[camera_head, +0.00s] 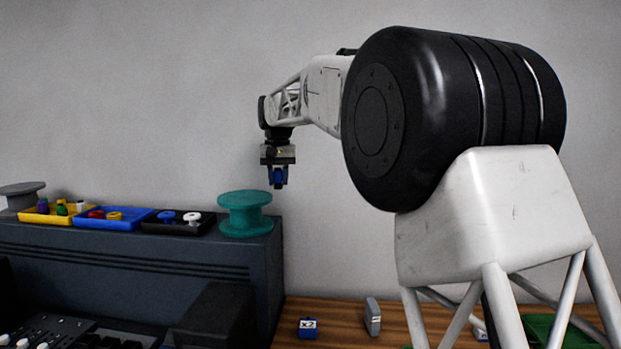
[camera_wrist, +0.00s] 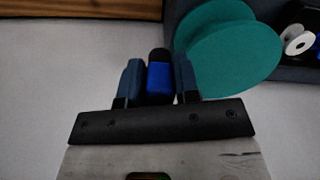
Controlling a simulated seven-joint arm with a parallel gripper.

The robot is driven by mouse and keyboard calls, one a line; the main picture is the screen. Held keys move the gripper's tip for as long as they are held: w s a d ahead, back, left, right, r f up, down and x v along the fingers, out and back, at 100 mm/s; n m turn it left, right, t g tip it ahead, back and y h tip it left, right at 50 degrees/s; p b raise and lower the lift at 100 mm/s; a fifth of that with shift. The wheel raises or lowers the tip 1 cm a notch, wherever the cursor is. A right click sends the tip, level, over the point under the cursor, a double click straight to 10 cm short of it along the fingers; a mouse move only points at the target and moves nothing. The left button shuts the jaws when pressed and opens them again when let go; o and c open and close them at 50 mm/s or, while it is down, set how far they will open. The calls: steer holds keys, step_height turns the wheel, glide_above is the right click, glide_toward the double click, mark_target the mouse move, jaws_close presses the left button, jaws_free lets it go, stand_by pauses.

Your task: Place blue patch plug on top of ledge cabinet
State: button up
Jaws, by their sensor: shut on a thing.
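My gripper (camera_head: 278,180) is in the air to the right of the ledge cabinet (camera_head: 150,255), above the level of its top. It is shut on the blue patch plug, which shows between the two fingers in the wrist view (camera_wrist: 160,82). The plug has a blue body and a dark end. In the head view the plug is small and mostly covered by the fingers. A teal spool (camera_head: 245,213) stands on the right end of the cabinet top, left of and below my gripper. It also shows in the wrist view (camera_wrist: 235,50).
On the cabinet top, a yellow tray (camera_head: 42,217), a blue tray (camera_head: 127,224) and a black tray (camera_head: 160,228) hold small plugs. A grey spool (camera_head: 20,190) stands at the far left. Below, a blue x2 block (camera_head: 308,328) and a grey piece (camera_head: 372,316) stand on the wooden table (camera_head: 340,312).

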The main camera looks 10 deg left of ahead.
steer(key=s+a+n, duration=0.1)
steer(key=s+a, duration=0.3)
steer(key=a, duration=0.5)
steer(key=s+a, duration=0.5)
steer(key=a, duration=0.4)
steer(key=s+a+n, duration=0.1)
steer(key=s+a, duration=0.3)
steer(key=a, duration=0.5)
steer(key=s+a+n, duration=0.3)
steer(key=s+a, duration=1.9)
step_height(320, 180, down, 39)
steer(key=shift+w+r, duration=0.2)
steer(key=shift+f+m, duration=0.15)
steer(key=shift+m, duration=0.15)
steer(key=shift+f, duration=3.25)
steer(key=shift+f, duration=0.45)
steer(key=o, duration=1.1)
